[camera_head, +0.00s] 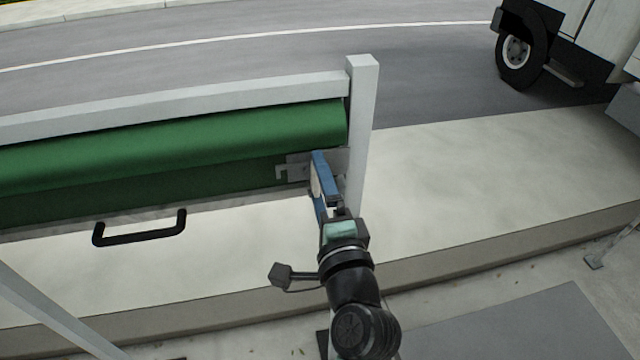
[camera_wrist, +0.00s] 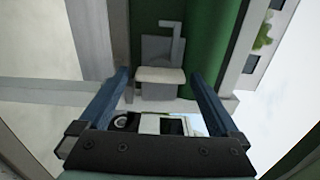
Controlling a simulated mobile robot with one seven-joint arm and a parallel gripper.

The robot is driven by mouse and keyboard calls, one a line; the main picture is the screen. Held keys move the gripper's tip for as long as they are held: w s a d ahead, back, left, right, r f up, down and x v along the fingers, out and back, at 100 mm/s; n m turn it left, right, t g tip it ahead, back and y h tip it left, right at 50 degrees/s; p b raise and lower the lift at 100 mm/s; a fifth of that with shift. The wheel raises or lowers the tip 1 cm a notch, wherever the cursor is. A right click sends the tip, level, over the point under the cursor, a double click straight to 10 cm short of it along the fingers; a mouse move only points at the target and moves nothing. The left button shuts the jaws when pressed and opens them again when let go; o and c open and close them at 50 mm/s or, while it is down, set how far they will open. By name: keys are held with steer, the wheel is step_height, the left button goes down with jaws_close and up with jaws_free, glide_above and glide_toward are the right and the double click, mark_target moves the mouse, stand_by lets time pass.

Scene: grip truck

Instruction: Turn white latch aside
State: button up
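The latch shows in the wrist view as a small white block (camera_wrist: 160,75) in front of a grey hooked plate (camera_wrist: 170,47). In the head view the hooked plate (camera_head: 290,168) lies against the green panel (camera_head: 160,150), beside the white post (camera_head: 361,120). My gripper (camera_head: 318,172) is at the latch, and its blue fingers hide part of it. In the wrist view my gripper (camera_wrist: 160,73) is open, with one finger on each side of the white block. Small gaps show between the block and both fingers.
A white rail (camera_head: 180,104) runs above the green panel. A black handle (camera_head: 140,232) sticks out below it at the left. The pale pavement (camera_head: 480,180) right of the post is clear. A truck wheel (camera_head: 516,50) stands at the far right.

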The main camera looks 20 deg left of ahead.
steer(key=b+v, duration=0.5)
steer(key=v, duration=0.8)
stand_by(0.4)
